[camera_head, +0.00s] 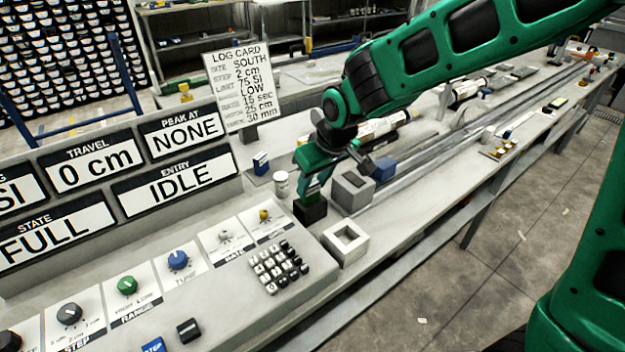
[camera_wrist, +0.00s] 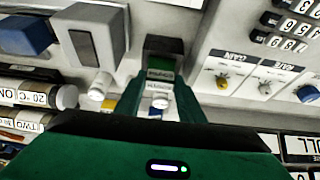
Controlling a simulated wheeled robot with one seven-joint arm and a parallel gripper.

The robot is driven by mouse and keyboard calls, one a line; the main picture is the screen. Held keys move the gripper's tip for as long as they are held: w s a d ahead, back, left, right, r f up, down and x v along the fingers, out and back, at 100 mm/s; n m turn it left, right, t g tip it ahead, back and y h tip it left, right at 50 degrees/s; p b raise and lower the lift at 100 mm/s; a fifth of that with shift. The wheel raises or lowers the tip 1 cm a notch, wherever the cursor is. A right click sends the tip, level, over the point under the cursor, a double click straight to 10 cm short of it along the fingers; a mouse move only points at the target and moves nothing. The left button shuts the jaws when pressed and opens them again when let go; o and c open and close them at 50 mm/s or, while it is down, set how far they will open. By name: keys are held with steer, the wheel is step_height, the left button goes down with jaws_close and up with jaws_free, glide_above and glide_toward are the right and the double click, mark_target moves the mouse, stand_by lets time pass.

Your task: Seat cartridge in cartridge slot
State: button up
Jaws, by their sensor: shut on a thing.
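My gripper (camera_head: 314,186) points down and is shut on a small green-topped piece, which I take as the cartridge; it shows between the fingers in the wrist view (camera_wrist: 161,64). A black block (camera_head: 310,210) is directly under the fingertips; whether the cartridge sits in it or is part of it, I cannot tell. A grey box with a dark slot in its top (camera_head: 352,191), perhaps the cartridge slot, stands just right of my gripper; it also shows at the upper left of the wrist view (camera_wrist: 101,22).
A white square block with a hollow (camera_head: 356,254) stands in front, beside the console's keypad (camera_head: 279,266). A blue block (camera_head: 383,169) is behind the grey box. Long rails run rightward.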

steer(key=shift+f, duration=1)
steer(key=o, duration=1.2)
steer(key=shift+r, duration=0.1)
steer(key=v, duration=1)
steer(key=shift+s+d+r, duration=0.1)
steer(key=shift+d+r, duration=0.05)
steer(key=shift+r, duration=0.05)
